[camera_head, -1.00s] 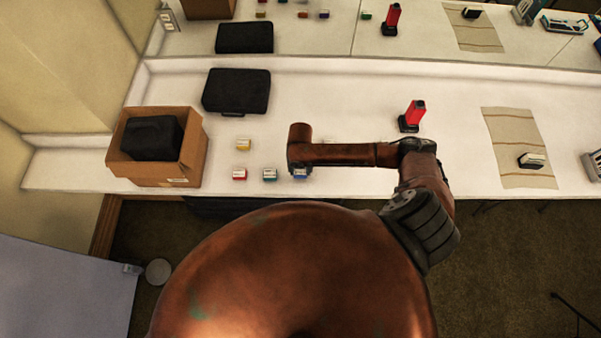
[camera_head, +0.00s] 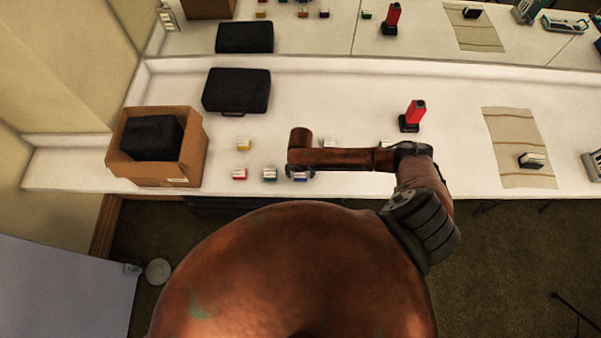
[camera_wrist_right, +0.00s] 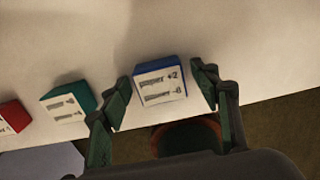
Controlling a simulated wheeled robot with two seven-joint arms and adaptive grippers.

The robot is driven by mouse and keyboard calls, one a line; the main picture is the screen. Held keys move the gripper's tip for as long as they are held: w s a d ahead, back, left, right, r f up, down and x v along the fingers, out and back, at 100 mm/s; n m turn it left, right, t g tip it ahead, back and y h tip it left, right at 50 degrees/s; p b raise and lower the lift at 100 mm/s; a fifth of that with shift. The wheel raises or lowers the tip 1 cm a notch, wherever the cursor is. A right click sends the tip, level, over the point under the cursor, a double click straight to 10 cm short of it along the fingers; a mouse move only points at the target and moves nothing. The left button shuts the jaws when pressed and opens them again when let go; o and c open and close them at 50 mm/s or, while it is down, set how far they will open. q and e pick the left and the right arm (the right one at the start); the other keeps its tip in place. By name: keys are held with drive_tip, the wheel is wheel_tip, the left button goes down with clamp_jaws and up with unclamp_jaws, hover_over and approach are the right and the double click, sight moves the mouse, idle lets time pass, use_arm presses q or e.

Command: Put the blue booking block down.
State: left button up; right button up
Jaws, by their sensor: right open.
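The blue booking block (camera_wrist_right: 160,80) has a white printed face and sits on the white counter near its front edge. In the right wrist view my right gripper (camera_wrist_right: 160,76) is open, with one finger on each side of the block and a visible gap at both sides. In the head view the blue block (camera_head: 300,176) shows just below the end of my right arm, which hides most of the gripper. My left gripper is not in view.
A teal block (camera_head: 269,175) and a red block (camera_head: 239,174) stand left of the blue one, a yellow block (camera_head: 243,145) behind them. A cardboard box (camera_head: 190,160) is at the left. A red-and-black device (camera_head: 414,115) and a beige cloth (camera_head: 510,130) are to the right.

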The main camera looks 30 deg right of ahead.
wheel_tip(320, 180, up, 12)
drive_tip(key=shift+r, duration=0.15)
idle(0.5)
